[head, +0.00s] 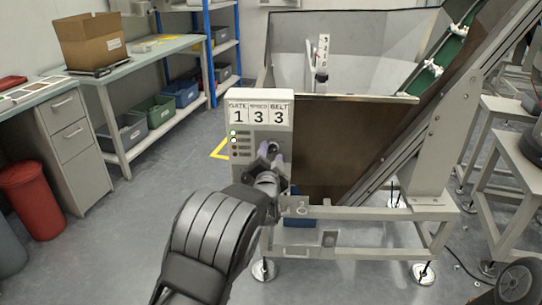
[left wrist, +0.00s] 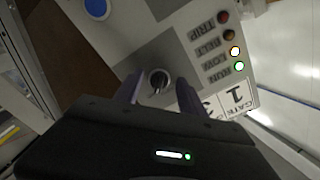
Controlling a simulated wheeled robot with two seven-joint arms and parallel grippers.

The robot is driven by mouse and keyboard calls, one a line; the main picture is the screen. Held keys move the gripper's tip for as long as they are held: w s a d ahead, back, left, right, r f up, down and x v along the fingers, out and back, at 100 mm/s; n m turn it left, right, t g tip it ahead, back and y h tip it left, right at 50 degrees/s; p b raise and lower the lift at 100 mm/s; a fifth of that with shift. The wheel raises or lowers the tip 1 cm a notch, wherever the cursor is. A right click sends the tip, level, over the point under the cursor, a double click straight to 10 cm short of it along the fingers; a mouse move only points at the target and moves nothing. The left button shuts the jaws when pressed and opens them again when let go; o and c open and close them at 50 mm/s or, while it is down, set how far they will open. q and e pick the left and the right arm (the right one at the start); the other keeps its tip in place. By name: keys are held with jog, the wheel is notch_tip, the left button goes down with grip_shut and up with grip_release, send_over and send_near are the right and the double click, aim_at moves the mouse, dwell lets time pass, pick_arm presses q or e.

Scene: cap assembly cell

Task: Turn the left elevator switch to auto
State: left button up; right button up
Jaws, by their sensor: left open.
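In the head view the gripper partly covers the switch area. My left gripper (head: 271,155) is open in front of the box. Its two purple-grey fingers (left wrist: 160,90) lie on either side of the knob in the left wrist view; I cannot tell whether they touch it. My right gripper is not in view.
Indicator lamps (left wrist: 235,51) sit beside the switch; a green and a whitish one are lit. A blue round part (left wrist: 96,8) is on the panel. The hopper (head: 345,140) and conveyor (head: 455,60) stand right. A workbench (head: 150,55) is left; floor between is open.

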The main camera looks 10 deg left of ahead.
pick_arm(q)
grip_shut()
dwell(0.5)
